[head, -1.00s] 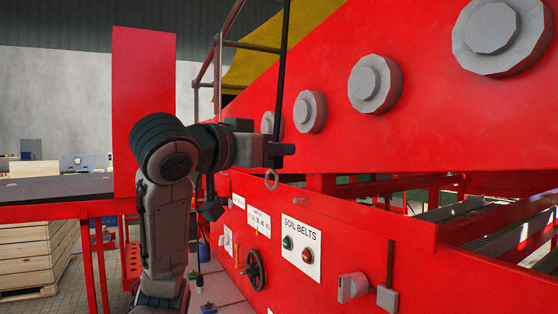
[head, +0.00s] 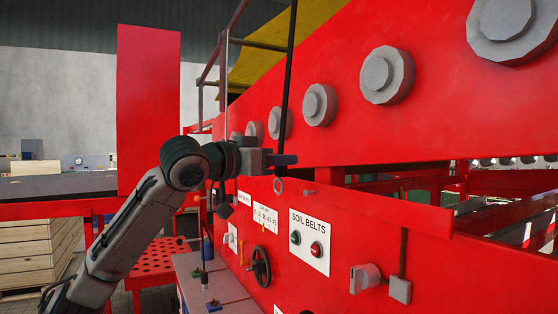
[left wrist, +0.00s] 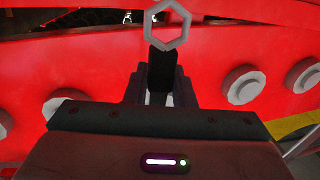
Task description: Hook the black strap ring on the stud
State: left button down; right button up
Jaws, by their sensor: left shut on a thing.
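The black strap (head: 289,85) hangs down from above along the red machine side. My left gripper (head: 284,160) is shut on its lower part, and the grey ring (head: 274,187) hangs just below the jaws. In the left wrist view, the hexagonal ring (left wrist: 148,27) sits beyond the black strap (left wrist: 161,70) held between the fingers (left wrist: 160,88). A small grey stud (head: 309,192) sticks out of the red panel, right of the ring and slightly lower. Ring and stud are apart. My right gripper is not in view.
Below the stud are a SOIL BELTS panel (head: 309,241) with green and red buttons, a black handwheel (head: 261,266) and a grey switch (head: 364,278). Round grey hubs (head: 387,75) line the upper red wall. A red ledge (head: 395,211) runs right of the stud.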

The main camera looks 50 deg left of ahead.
pick_arm(q)
jog(key=shift+h, duration=0.3)
jog(key=shift+w+d+f+p, duration=0.2)
jog(key=shift+w+f+p, duration=0.15)
jog(key=shift+w, duration=0.35)
jog(key=shift+w+d+f+p, duration=0.25)
jog(key=shift+w+p, duration=0.25)
jog(key=shift+w, duration=0.15)
jog(key=shift+w+d+f+p, duration=0.25)
jog(key=shift+w+p, duration=0.15)
jog(key=shift+w, duration=0.3)
jog(key=shift+w+d+f+p, duration=0.1)
jog(key=shift+w+p, duration=0.4)
jog(key=shift+w, duration=0.15)
jog(key=shift+w+d+p, duration=0.25)
jog(key=shift+w+p, duration=0.6)
jog(key=shift+p, duration=0.55)
